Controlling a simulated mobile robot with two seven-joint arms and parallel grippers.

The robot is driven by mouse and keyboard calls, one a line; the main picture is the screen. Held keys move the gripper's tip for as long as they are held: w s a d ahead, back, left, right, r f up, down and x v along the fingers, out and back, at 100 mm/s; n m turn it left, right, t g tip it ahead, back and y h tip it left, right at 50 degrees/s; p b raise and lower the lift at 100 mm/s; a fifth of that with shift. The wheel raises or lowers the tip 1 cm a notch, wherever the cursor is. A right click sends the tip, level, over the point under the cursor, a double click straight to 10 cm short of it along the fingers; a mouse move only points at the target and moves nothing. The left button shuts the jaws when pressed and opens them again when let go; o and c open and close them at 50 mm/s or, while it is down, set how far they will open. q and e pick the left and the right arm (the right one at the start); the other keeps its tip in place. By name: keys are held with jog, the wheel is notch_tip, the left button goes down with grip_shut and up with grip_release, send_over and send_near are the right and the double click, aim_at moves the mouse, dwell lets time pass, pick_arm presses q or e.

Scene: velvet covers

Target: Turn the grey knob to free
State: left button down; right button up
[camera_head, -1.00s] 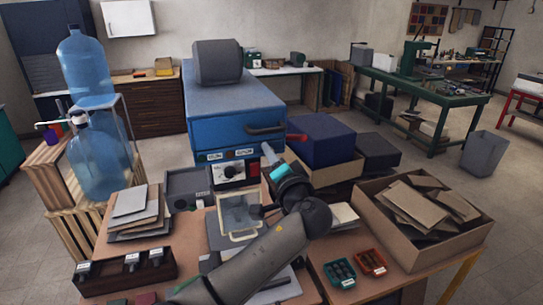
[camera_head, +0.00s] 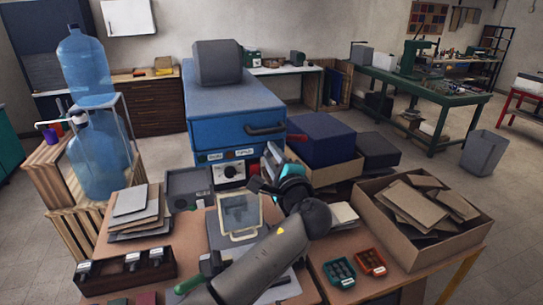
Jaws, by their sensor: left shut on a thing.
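A white panel with a dark round dial (camera_head: 231,171) sits below the labels. My left gripper (camera_head: 268,160) is at the right part of the machine's front, right of the panel. It is shut on what I take to be the grey knob, which the fingers and wrist hide. I cannot read the knob's position. My right gripper is not in view.
A cardboard box of scraps (camera_head: 400,235) is at the right, small green (camera_head: 340,273) and red (camera_head: 371,262) trays in front.

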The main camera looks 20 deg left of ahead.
pick_arm(q)
jog(key=shift+m, duration=0.7)
jog(key=c, duration=0.6)
grip_release()
jog(key=b+v, duration=0.3)
jog(key=v, duration=1.2)
